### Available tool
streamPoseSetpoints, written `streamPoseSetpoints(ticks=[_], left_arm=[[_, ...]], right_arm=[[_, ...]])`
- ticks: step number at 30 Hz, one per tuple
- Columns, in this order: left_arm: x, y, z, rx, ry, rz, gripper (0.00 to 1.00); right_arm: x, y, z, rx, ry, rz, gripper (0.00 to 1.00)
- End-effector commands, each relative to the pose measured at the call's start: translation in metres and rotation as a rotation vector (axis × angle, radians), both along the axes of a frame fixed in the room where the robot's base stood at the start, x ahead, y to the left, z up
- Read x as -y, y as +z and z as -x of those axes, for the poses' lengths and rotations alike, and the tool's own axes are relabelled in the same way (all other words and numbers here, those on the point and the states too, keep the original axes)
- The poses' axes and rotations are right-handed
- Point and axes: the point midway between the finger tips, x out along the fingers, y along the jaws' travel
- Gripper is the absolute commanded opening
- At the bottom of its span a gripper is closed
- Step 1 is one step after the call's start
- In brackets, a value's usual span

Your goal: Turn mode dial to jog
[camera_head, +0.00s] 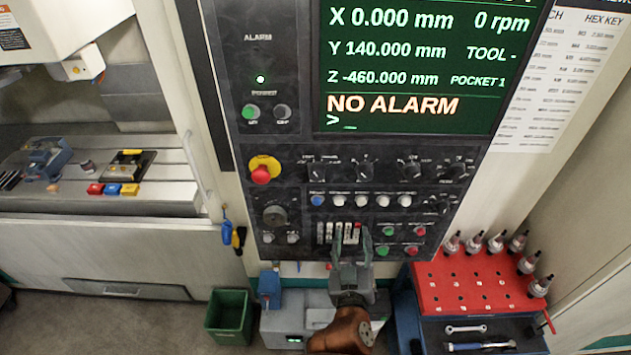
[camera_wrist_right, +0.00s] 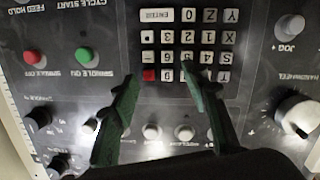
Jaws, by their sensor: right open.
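A row of dark dials runs across the upper part of the control panel (camera_head: 290,215) in the head view, including the one at the left (camera_head: 318,171) and the one beside it (camera_head: 364,170). Their labels are too small to read, so I cannot tell which is the mode dial or where it points. My right gripper (camera_head: 352,236) is open and empty at the panel's lower middle, below the dial row. In the right wrist view its green fingers (camera_wrist_right: 160,80) stand apart over the panel, partly covering the keypad (camera_wrist_right: 185,45). My left gripper is not in view.
The red emergency stop (camera_head: 261,174) sits at the panel's left. The screen (camera_head: 410,70) above reads NO ALARM. A white knob (camera_wrist_right: 300,115) and a button labelled JOG (camera_wrist_right: 290,25) show in the right wrist view. A red tool tray (camera_head: 465,290) stands at lower right.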

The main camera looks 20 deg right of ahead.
Motion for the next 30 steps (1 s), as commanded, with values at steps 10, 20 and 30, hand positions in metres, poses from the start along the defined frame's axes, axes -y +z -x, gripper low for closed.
streamPoseSetpoints(ticks=[10, 20, 30], left_arm=[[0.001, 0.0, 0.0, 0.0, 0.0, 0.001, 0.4], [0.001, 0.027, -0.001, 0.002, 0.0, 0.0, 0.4], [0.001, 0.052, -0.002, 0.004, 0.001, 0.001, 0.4]], right_arm=[[-0.097, 0.153, 0.028, 0.448, 0.09, 0.098, 0.42], [-0.098, 0.182, 0.006, 0.486, 0.098, 0.113, 0.42], [-0.087, 0.194, -0.031, 0.484, 0.099, 0.109, 0.42]])
